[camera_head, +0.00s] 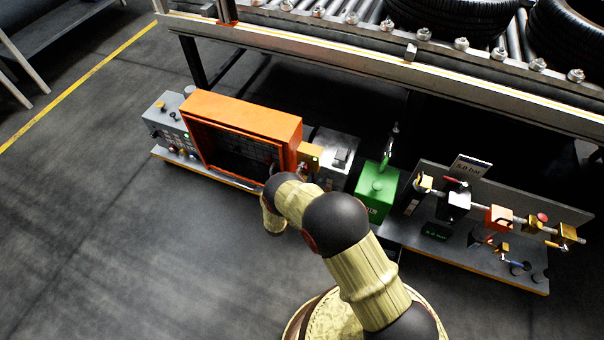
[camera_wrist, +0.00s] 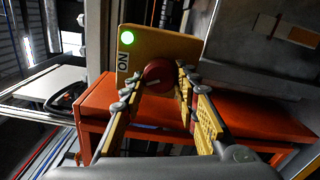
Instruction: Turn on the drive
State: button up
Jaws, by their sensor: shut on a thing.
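A grey control box (camera_head: 168,122) stands left of the enclosure. A green box (camera_head: 377,190) and a board with valves and fittings (camera_head: 470,235) stand to the right. The conveyor rail (camera_head: 340,62) with tyres (camera_head: 455,15) runs above and behind. The floor at front left is clear.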

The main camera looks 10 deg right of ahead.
jog(key=m+b, duration=0.1)
jog(key=m, duration=0.4)
jog(key=shift+m, duration=0.3)
dwell(0.4)
jog(key=o, duration=1.2)
jog(key=shift+c, duration=0.2)
jog(key=shift+r, duration=0.1)
jog(key=v, duration=1.2)
